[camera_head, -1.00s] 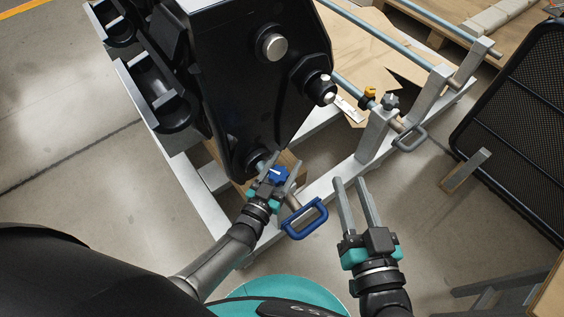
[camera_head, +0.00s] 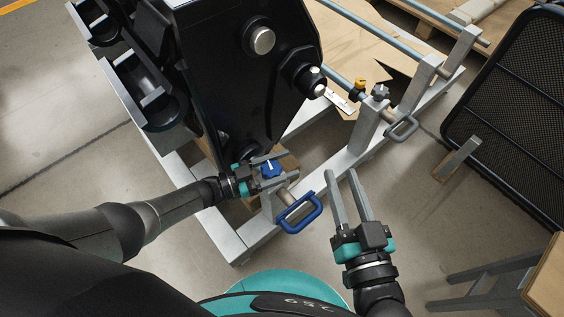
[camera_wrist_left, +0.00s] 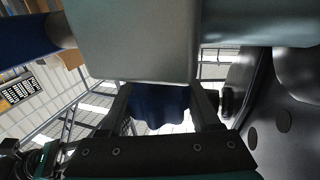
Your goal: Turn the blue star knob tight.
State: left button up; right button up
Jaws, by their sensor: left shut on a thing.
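The blue star knob (camera_head: 270,169) sits on the grey post at the near end of the metal frame, with a pale mark on its top. My left gripper (camera_head: 285,167) reaches it from the left and is shut on it, one finger on each side. In the left wrist view the knob (camera_wrist_left: 158,103) shows as a dark blue shape between the two fingers; part of it is hidden. My right gripper (camera_head: 341,179) is open and empty, to the right of the frame above the floor.
A blue handle (camera_head: 300,213) on a rod sticks out just right of the knob. A large black housing (camera_head: 235,75) stands behind it. A grey handle (camera_head: 402,127), a grey star knob (camera_head: 380,92) and an orange knob (camera_head: 360,84) are farther along. A black mesh panel (camera_head: 515,105) stands at right.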

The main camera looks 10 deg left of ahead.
pick_arm(q)
jog(key=shift+d+r+m+g+h, duration=0.15)
jog(key=shift+m+g+h, duration=0.2)
jog(key=shift+g, duration=0.25)
jog(key=o, duration=1.4)
jog(key=shift+s, duration=0.1)
jog(key=v, duration=1.5)
